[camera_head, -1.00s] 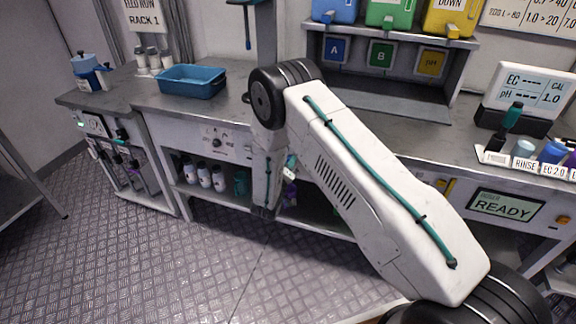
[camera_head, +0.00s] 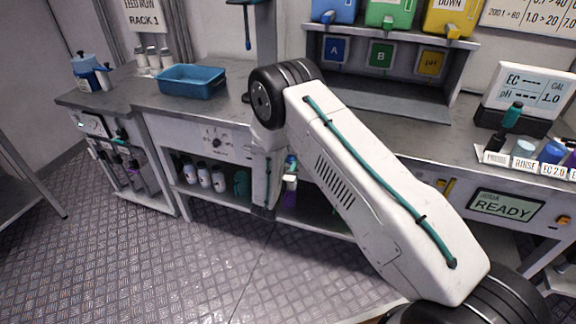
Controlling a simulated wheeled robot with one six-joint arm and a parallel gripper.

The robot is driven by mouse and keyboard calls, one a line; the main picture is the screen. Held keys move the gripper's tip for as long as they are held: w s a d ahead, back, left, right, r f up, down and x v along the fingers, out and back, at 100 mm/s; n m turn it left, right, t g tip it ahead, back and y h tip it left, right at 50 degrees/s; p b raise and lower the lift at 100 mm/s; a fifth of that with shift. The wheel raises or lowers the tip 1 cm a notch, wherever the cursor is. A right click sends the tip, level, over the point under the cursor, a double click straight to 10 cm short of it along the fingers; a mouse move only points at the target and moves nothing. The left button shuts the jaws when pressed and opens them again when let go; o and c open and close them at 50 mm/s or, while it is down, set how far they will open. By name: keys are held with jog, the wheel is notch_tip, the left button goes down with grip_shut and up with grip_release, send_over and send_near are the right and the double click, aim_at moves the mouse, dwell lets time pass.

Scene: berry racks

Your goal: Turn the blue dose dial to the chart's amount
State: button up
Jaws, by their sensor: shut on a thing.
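My arm rises from the lower right to a black elbow joint, and its forearm hangs down in front of the bench. My gripper is hidden behind the forearm, so neither its fingers nor what they touch shows. A small white and blue piece shows beside the forearm; I cannot tell what it is. I cannot make out the blue dose dial. A small dark knob (camera_head: 217,143) is on the bench's front panel, left of the forearm. The chart (camera_head: 530,17) is on the wall at the upper right, cut by the frame; its small text is only partly readable.
A blue tray (camera_head: 192,81) lies on the bench. Blue, green and yellow containers stand on a rack (camera_head: 392,32) above panels A, B and pH. An EC/pH meter (camera_head: 527,88) and a READY display (camera_head: 505,206) are at right.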

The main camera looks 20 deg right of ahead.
jog(key=shift+a+m, duration=0.1)
jog(key=shift+m, duration=0.4)
jog(key=o, duration=0.9)
jog(key=shift+f, duration=0.1)
jog(key=shift+o, duration=0.2)
